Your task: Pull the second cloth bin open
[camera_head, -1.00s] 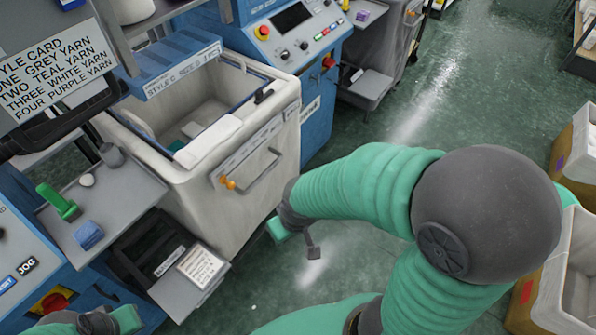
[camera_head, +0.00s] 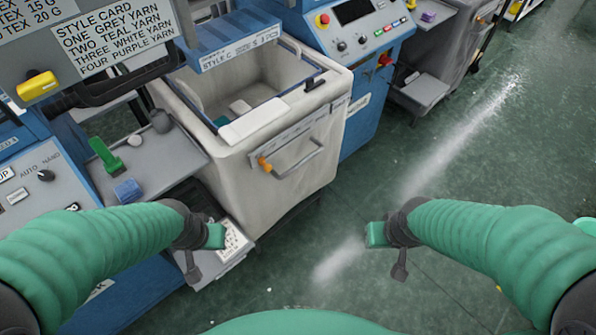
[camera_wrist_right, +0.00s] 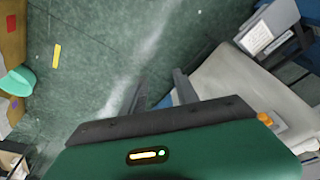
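A pale cloth bin (camera_head: 290,185) stands out from the machine row in the head view, its top open. A bar handle (camera_head: 296,160) with an orange knob (camera_head: 264,164) is on its front. The right wrist view shows part of the bin (camera_wrist_right: 225,80) and the orange knob (camera_wrist_right: 265,118). My right gripper (camera_head: 386,246) is over the floor, right of the bin and apart from the handle. Its two dark fingers are spread and empty in the right wrist view (camera_wrist_right: 158,90). My left gripper (camera_head: 205,250) is left of the bin, near a labelled box; its fingers are unclear.
A shelf (camera_head: 165,165) with a green item (camera_head: 105,155) and a blue block (camera_head: 128,190) lies left of the bin. A blue control panel (camera_head: 355,25) stands behind right. Another grey bin (camera_head: 445,55) is farther right.

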